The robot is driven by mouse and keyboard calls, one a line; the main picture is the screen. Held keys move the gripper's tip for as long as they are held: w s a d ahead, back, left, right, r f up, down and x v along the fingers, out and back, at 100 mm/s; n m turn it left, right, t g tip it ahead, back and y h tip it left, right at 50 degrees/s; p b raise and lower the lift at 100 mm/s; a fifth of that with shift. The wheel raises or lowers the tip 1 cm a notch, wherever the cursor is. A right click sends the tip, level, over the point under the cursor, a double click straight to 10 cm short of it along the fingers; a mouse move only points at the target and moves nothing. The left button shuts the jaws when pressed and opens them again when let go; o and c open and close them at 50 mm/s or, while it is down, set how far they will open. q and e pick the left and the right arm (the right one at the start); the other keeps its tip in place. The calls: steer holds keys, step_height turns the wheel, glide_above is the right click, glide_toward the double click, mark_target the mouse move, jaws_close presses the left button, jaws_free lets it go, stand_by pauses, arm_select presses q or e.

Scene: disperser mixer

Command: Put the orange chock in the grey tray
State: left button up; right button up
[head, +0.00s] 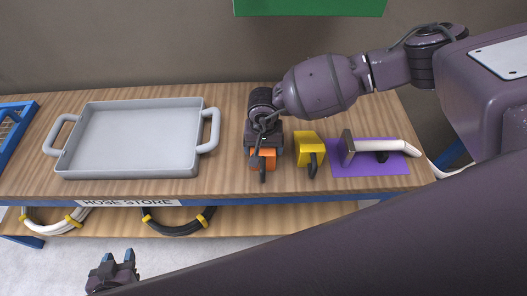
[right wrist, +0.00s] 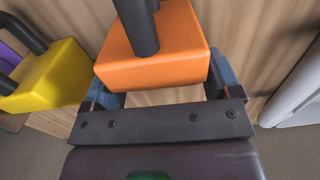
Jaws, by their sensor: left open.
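The orange chock (head: 255,163), with a dark handle, is on the wooden bench right of the grey tray. It fills the middle of the right wrist view (right wrist: 155,73). My right gripper (head: 265,152) is over the chock, with one blue finger on each side of it. The fingers look very close to its sides, but I cannot tell whether they grip it. The grey tray (head: 135,104) is empty, with a handle at each end. My left gripper (head: 116,257) is open and empty, low in front of the bench.
A yellow chock (head: 304,146) stands just right of the orange one. Beyond it, a tool with a white handle (head: 375,146) lies on a purple mat (head: 350,168). A blue rack (head: 15,128) is at the far left.

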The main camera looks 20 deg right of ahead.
steer(key=c, duration=1)
step_height(320, 180, up, 20)
steer(key=shift+b, duration=0.35)
